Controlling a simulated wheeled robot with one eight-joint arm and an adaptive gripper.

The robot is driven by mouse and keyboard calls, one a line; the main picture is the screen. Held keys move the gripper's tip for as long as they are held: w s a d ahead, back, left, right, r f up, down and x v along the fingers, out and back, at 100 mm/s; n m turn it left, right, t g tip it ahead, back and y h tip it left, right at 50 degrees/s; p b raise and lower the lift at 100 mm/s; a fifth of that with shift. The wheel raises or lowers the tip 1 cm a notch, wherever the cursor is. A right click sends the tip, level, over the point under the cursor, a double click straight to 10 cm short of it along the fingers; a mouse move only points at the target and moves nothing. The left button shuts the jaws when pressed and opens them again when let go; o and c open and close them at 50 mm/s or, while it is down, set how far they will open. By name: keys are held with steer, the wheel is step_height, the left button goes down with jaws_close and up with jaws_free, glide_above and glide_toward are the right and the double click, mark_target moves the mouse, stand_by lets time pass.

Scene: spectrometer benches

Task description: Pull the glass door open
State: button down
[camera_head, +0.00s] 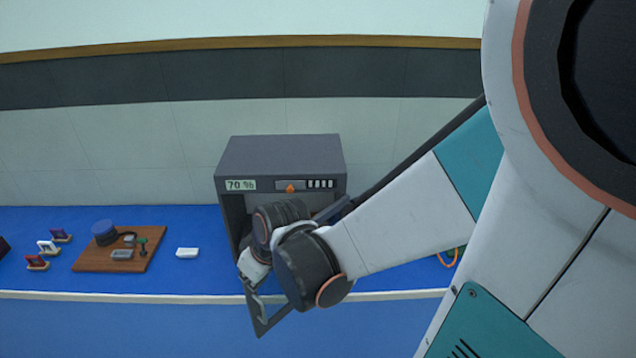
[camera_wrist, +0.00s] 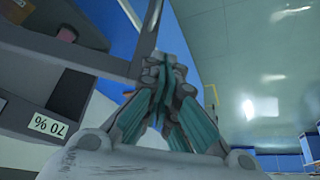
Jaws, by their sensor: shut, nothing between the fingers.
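The grey instrument (camera_head: 280,155) stands on the blue bench, with a "70 %" label on its front. Its front opening shows at the left, with a dark interior. The glass door's dark frame (camera_head: 263,327) stands out from the front, past the bench edge, so the door is at least partly open. In the wrist view, the door frame (camera_wrist: 88,52) runs from the instrument (camera_wrist: 20,95) to beside my fingers. My gripper (camera_wrist: 164,60) is shut with nothing between the fingers, close to the frame; I cannot tell whether they touch. My wrist hides much of the door in the head view.
A wooden board (camera_head: 90,262) with small items lies to the left on the bench. A small white block (camera_head: 187,253) sits between it and the instrument. Several small coloured items are at the far left.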

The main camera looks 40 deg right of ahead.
steer(key=s+a+f+m+t+b, duration=0.2)
steer(key=s+a+f+b, duration=0.45)
steer(key=b, duration=1.25)
step_height(320, 180, up, 10)
steer(key=s+d+r+p, duration=0.1)
steer(key=d+p, duration=0.1)
steer(key=p, duration=0.9)
steer(key=w+d+g+h, duration=0.15)
steer(key=w+g, duration=0.45)
steer(key=w, duration=0.7)
steer(key=w+d+f+g, duration=0.3)
steer(key=w+f+g, duration=0.1)
steer(key=w+f, duration=0.6)
steer(key=s+f+b, duration=0.2)
steer(key=s+f, duration=0.3)
steer(key=f, duration=0.3)
steer(key=shift+s+d+f+y+b, duration=0.2)
steer(key=shift+s+d+y+b, duration=0.1)
steer(key=shift+y, duration=0.05)
